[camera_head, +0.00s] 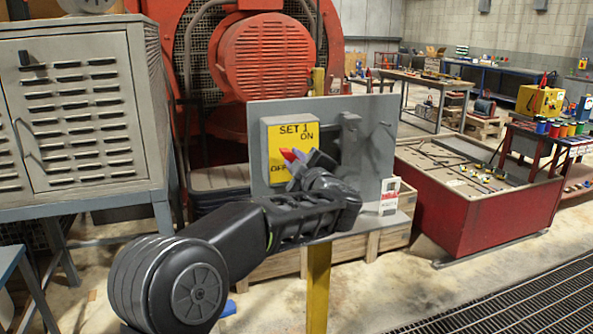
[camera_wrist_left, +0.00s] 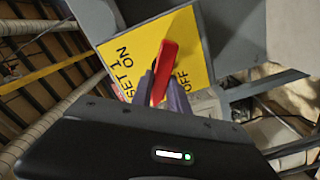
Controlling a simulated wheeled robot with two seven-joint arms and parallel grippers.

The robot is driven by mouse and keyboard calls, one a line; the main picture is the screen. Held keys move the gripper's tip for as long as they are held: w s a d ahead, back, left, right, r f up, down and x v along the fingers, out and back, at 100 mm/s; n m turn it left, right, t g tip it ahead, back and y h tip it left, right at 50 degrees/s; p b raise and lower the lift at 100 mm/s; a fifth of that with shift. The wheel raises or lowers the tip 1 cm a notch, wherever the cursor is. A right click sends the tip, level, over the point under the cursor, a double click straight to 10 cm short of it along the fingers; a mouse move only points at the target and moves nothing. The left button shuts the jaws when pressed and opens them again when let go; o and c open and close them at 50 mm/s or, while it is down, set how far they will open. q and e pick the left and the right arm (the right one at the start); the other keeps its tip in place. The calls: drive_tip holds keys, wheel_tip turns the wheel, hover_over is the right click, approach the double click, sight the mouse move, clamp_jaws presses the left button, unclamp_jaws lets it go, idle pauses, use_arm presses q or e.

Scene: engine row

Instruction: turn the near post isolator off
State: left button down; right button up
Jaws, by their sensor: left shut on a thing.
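The near post isolator is a grey box with a yellow face plate (camera_head: 283,139) on the grey panel of a yellow post in the head view. The plate reads SET 1, ON at its top and OFF at its bottom. Its red handle (camera_head: 291,155) stands out in front, partly hidden by my left gripper (camera_head: 297,165). In the left wrist view the red handle (camera_wrist_left: 167,60) lies between the ON and OFF words on the yellow plate (camera_wrist_left: 203,60), and my left gripper (camera_wrist_left: 169,97) is shut on its near end. My right gripper is out of view.
A grey louvred cabinet (camera_head: 80,115) stands at the left. A red machine (camera_head: 260,60) is behind the panel (camera_head: 375,120). A white tag with red print (camera_head: 389,197) stands on the panel's ledge. A red bin (camera_head: 475,205) is at the right, with bare floor in front.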

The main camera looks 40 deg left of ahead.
use_arm(q)
drive_tip(key=shift+s+f+n+b, duration=0.1)
drive_tip(key=shift+f+n+b, duration=0.05)
drive_tip(key=shift+n+b, duration=0.95)
drive_tip(key=shift+w+f+n+b, duration=0.1)
drive_tip(key=shift+f+n+b, duration=0.1)
drive_tip(key=shift+n+b, duration=0.85)
drive_tip(key=shift+s+f+n+b, duration=0.15)
drive_tip(key=shift+n+b, duration=0.65)
drive_tip(key=shift+n, duration=0.55)
drive_tip(key=c, duration=1.3)
unclamp_jaws()
drive_tip(key=v, duration=0.7)
drive_tip(key=shift+s+d+r+b, duration=0.1)
drive_tip(key=shift+s+d+b, duration=0.1)
drive_tip(key=shift+d+b, duration=0.15)
